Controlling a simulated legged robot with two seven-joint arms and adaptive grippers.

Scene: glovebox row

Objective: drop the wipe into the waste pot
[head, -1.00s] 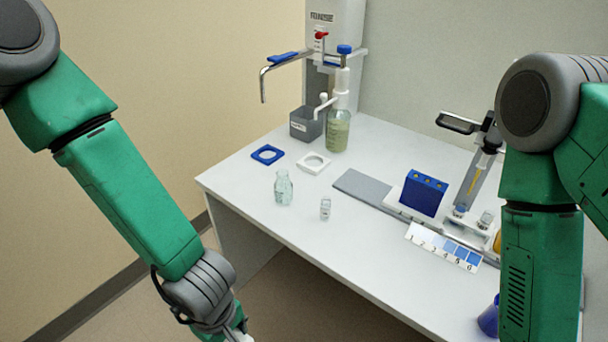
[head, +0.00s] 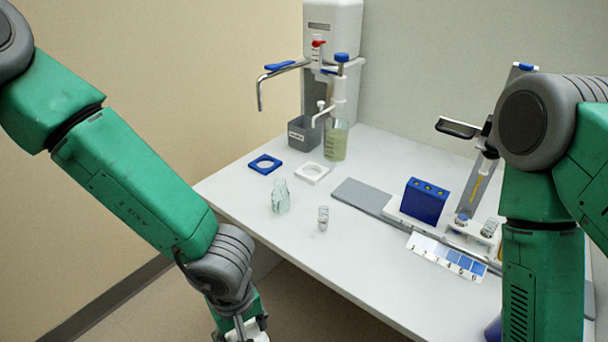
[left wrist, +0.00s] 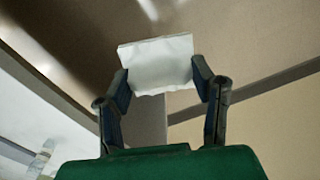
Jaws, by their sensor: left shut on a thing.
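A white square wipe (left wrist: 157,62) is held between the two fingers of my left gripper (left wrist: 161,84) in the left wrist view. In the head view my left gripper (head: 245,331) is at the bottom edge, partly cut off, low in front of the table's left side. A grey open square pot (head: 303,135) with a small label stands at the back left of the table, under the dispenser; it looks like the waste pot, but I cannot read the label surely. My right arm comes down at the right and its gripper is out of view.
The white table (head: 262,219) holds a blue square ring (head: 253,165), a white ring (head: 312,180), a clear bottle (head: 280,197) and a small vial (head: 323,218). A pump bottle (head: 336,143) stands beside the grey pot. A blue rack (head: 423,203) is farther right.

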